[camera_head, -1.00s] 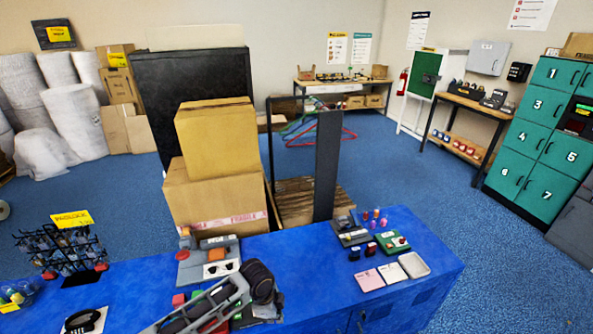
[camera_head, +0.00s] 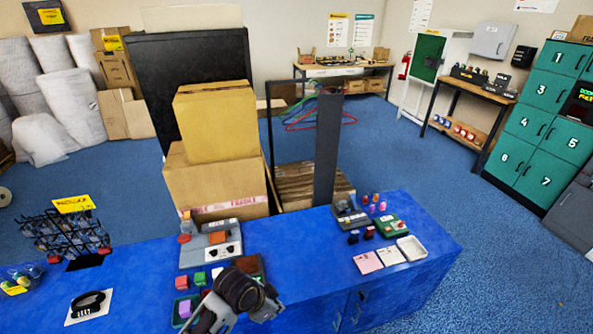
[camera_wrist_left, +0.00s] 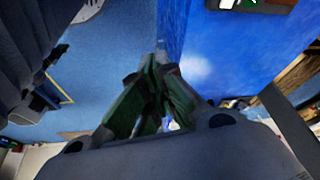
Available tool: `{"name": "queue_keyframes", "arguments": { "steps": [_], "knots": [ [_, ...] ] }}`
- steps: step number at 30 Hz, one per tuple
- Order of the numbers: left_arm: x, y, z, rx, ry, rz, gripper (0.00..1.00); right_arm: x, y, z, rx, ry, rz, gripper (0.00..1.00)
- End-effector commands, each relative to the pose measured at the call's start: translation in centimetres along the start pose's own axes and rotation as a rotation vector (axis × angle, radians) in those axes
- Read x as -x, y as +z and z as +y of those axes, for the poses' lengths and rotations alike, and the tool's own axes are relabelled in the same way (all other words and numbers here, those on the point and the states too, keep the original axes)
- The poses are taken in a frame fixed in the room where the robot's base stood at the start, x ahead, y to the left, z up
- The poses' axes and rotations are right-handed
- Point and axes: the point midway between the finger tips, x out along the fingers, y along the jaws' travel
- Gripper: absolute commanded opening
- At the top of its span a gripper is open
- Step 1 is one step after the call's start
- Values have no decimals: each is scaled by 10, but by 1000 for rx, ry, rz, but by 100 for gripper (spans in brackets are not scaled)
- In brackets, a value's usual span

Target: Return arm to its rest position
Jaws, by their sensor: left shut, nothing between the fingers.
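Part of my left arm (camera_head: 240,292) shows at the bottom of the head view, in front of the counter's left half. It hides part of the tray of coloured blocks (camera_head: 183,309) there. My left gripper (camera_wrist_left: 157,65) shows in the left wrist view with its green fingers together and nothing between them. The blue counter edge and blue floor lie beyond the fingers. I cannot make out its fingertips in the head view. My right gripper is in neither view.
The blue counter (camera_head: 310,260) holds a padlock rack (camera_head: 65,235), a black ring on a white card (camera_head: 88,304), a grey device (camera_head: 212,240), and several small items at right. Stacked cartons (camera_head: 215,150) stand behind. The counter's middle is clear.

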Motion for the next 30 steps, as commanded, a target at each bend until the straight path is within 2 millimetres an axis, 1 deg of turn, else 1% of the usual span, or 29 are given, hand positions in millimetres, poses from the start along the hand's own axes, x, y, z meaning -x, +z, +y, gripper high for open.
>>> {"name": "queue_keyframes", "arguments": {
  "steps": [8,18,24,30],
  "knots": [
    [26,33,-5,232,-61,2,0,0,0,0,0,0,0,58],
    [60,90,-16,516,-162,-26,0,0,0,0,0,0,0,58],
    [75,115,-19,621,-208,-46,0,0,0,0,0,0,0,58],
    [85,133,-21,690,-242,-60,0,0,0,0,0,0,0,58]
  ]
}}
